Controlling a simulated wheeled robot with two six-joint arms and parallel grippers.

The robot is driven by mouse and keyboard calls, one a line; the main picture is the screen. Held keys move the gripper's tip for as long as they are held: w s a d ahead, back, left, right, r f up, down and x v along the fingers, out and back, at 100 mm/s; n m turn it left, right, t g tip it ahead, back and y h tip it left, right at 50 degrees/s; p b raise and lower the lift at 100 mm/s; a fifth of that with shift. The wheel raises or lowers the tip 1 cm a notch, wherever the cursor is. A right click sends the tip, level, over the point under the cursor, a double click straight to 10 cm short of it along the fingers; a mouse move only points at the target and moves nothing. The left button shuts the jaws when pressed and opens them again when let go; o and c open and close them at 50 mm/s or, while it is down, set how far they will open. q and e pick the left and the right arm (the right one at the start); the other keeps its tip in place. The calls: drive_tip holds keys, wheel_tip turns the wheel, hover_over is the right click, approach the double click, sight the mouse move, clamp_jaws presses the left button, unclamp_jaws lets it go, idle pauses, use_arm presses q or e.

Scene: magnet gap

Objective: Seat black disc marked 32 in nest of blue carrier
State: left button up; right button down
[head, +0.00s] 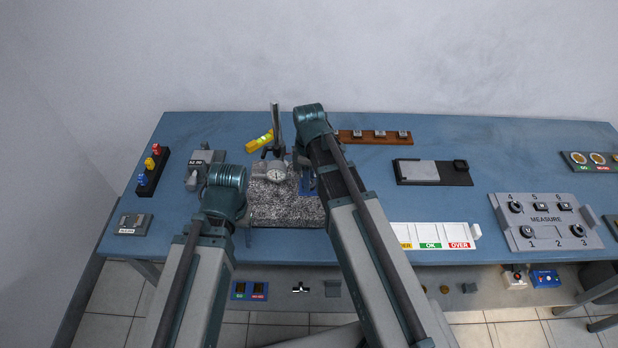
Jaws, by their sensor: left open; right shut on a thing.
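The blue carrier is probably the small blue part (307,184) on the speckled granite plate (285,212), just left of my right arm and partly hidden by it. Its nest cannot be made out. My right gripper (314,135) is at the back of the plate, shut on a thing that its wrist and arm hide. My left gripper (226,190) is open at the plate's left edge, its fingers mostly hidden. Black discs sit at several places of the grey MEASURE board (545,222); place 2 looks empty. No number 32 is readable.
A dial gauge (276,174) on a post stands on the granite plate between my arms. A yellow level (259,141), a grey device (203,165) and a wooden rack (375,137) are near. A white bin tray (431,236) lies right.

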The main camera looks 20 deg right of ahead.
drive_tip(key=shift+f, duration=0.2)
idle(0.3)
drive_tip(key=shift+c, duration=1.4)
unclamp_jaws()
drive_tip(key=shift+c, duration=0.3)
drive_tip(key=c, duration=0.5)
drive_tip(key=shift+o, duration=0.2)
drive_tip(key=shift+r, duration=0.1)
wheel_tip(320, 180, up, 4)
drive_tip(key=p, duration=0.4)
drive_tip(key=shift+r, duration=0.25)
drive_tip(key=shift+f, duration=0.1)
